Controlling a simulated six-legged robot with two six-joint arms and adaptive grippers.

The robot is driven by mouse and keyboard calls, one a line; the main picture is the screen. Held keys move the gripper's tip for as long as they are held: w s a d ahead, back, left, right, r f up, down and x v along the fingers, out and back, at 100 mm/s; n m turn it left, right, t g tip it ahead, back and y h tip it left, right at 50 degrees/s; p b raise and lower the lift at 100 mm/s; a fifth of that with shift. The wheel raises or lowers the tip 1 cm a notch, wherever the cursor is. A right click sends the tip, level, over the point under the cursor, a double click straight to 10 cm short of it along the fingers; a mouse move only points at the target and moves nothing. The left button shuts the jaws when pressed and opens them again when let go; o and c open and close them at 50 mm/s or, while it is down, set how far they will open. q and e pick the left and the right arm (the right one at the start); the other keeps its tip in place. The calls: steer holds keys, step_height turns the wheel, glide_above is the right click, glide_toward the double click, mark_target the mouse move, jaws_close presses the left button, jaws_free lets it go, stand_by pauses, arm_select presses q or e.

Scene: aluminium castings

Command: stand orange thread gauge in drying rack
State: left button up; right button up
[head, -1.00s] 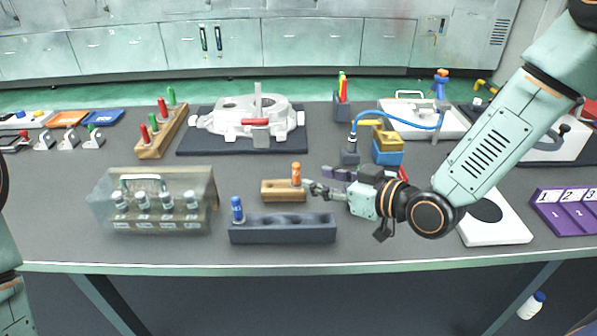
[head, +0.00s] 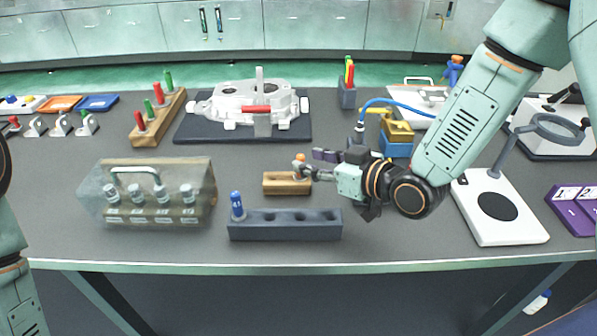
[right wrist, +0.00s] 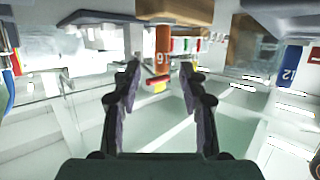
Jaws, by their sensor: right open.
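The orange thread gauge (head: 299,159) stands upright in the small wooden block (head: 286,187); the fingers hide much of its body in the head view. My right gripper (head: 305,171) is open at the gauge. In the right wrist view the orange gauge (right wrist: 162,52) appears beyond and between the two open fingertips (right wrist: 160,75); I cannot tell whether they touch it. The drying rack (head: 300,231) is a long dark block in front of the wooden block. A blue gauge (head: 237,206) stands in its left end; its other visible hollows are empty. My left gripper is out of view.
A clear-covered case (head: 150,195) with several silver-topped pieces stands left of the rack. A white casting (head: 245,103) lies on a dark mat behind. Yellow and blue blocks (head: 397,149) are behind my right gripper, and a white stand (head: 500,225) is at right.

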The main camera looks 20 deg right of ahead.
mark_target(303, 160)
steer(key=shift+w+a+f, duration=0.25)
steer(key=shift+w+a, duration=0.1)
steer(key=shift+a, duration=0.05)
steer(key=shift+b+x, duration=0.35)
steer(key=shift+x, duration=1.25)
steer(key=shift+s+d+r, duration=0.2)
steer(key=shift+s+d, duration=0.05)
steer(key=shift+s, duration=0.05)
steer(key=shift+c, duration=1.4)
steer(key=shift+w+a+f, duration=0.15)
steer(key=shift+w, duration=0.1)
steer(key=c, duration=0.4)
steer(key=shift+s, duration=0.15)
jaws_close()
